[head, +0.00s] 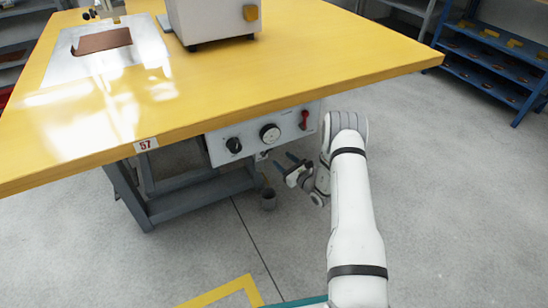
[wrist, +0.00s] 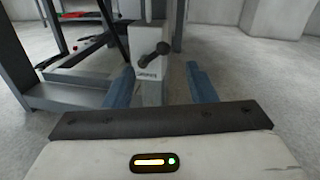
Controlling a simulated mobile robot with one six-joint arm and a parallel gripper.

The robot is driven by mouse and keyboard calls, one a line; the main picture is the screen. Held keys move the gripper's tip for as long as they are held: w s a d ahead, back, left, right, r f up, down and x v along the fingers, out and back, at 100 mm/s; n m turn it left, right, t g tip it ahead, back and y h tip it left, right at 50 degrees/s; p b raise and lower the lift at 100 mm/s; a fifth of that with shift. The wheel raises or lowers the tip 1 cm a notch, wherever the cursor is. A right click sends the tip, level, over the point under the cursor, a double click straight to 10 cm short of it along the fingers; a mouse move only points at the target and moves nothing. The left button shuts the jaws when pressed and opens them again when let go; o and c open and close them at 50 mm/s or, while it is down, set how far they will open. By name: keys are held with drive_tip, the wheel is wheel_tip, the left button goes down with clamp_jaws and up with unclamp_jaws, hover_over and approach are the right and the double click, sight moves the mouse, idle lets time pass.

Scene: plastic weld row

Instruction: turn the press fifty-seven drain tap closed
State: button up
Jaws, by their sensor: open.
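Press fifty-seven is the yellow-topped bench with a "57" label (head: 146,143) on its front edge. Its drain tap (head: 262,155) shows small under the control panel, left of my gripper (head: 284,161). My gripper's two blue fingers (wrist: 161,87) are apart and empty. The lever appears beyond the fingertips, between them and slightly left of centre. No contact shows.
The control panel (head: 262,134) above carries a black knob (head: 233,145), a round gauge (head: 270,133) and a red switch (head: 304,119). Bench legs (head: 140,200) are left; open floor lies right.

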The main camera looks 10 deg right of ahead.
sight(267, 151)
drive_tip(key=b+x, duration=0.2)
drive_tip(key=x, duration=0.4)
drive_tip(key=shift+w+a, duration=0.2)
drive_tip(key=shift+w, duration=0.2)
drive_tip(key=shift+r, duration=0.1)
drive_tip(key=shift+c, duration=0.5)
drive_tip(key=shift+s, duration=0.1)
drive_tip(key=c, duration=0.9)
